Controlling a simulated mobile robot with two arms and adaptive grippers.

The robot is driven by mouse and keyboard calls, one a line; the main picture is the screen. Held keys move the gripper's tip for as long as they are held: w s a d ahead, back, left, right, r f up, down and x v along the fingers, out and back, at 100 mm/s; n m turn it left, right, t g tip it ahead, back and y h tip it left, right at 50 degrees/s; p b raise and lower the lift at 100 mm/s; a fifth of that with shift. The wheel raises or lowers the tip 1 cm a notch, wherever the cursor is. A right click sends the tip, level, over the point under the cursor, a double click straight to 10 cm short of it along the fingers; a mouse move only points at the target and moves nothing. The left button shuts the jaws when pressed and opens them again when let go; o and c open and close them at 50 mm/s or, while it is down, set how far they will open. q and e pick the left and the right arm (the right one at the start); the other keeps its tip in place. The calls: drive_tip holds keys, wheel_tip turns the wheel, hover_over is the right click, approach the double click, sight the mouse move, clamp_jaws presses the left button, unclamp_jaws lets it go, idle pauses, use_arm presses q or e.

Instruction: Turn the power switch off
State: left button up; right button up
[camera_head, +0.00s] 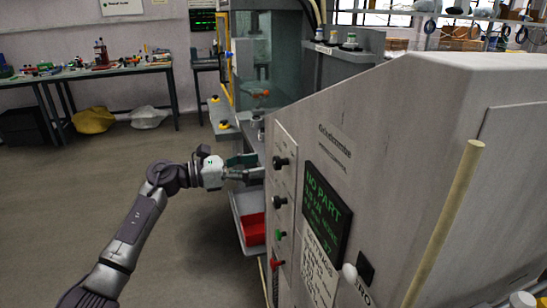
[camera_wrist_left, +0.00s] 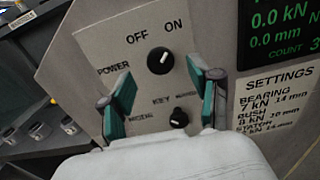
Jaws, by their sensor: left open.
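The power switch (camera_wrist_left: 160,61) is a round black knob with a white pointer line, on a light panel under the words OFF and ON. Its pointer leans up and right, seemingly toward ON. In the head view the power switch (camera_head: 280,162) is the top knob on the machine's side panel. My left gripper (camera_head: 256,168) is open just left of the panel. In the left wrist view the green fingers of my left gripper (camera_wrist_left: 160,78) lie either side of the knob, with gaps to it. My right gripper is not in view.
Below the power switch is a key mode knob (camera_wrist_left: 179,118), and lower on the panel are a green button (camera_head: 278,235) and a red one (camera_head: 277,264). A display (camera_head: 326,210) reads NO PART. A red bin (camera_head: 254,229) stands below my left gripper. The floor at left is clear.

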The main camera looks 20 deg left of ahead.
sight(274, 162)
use_arm(q)
drive_tip(key=p+x, duration=0.1)
drive_tip(key=x, duration=0.4)
drive_tip(key=c, duration=1.1)
